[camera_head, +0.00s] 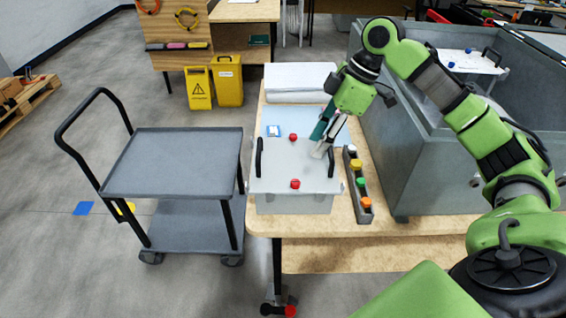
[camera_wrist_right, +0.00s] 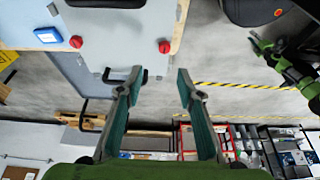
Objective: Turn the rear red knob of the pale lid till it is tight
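The pale lid (camera_head: 312,176) covers a box at the table's near end. It bears two red knobs: the rear one (camera_head: 293,137) on its far side and the front one (camera_head: 295,184) on its near side. Black handles stand at its left (camera_head: 258,157) and right (camera_head: 331,163). My right gripper (camera_head: 321,146) is at the lid's right far side, right of the rear knob and apart from it. In the right wrist view its fingers (camera_wrist_right: 159,76) are spread and empty; the rear knob (camera_wrist_right: 76,42) shows upper left. A green arm, seemingly my left (camera_wrist_right: 290,70), shows there; its finger state is unclear.
A narrow rack (camera_head: 357,180) of coloured caps stands right of the lid. A large grey housing (camera_head: 440,180) is farther right. A grey cart (camera_head: 175,165) stands left of the table. A blue-and-white item (camera_head: 273,131) lies near the rear knob. The space above the lid's middle is clear.

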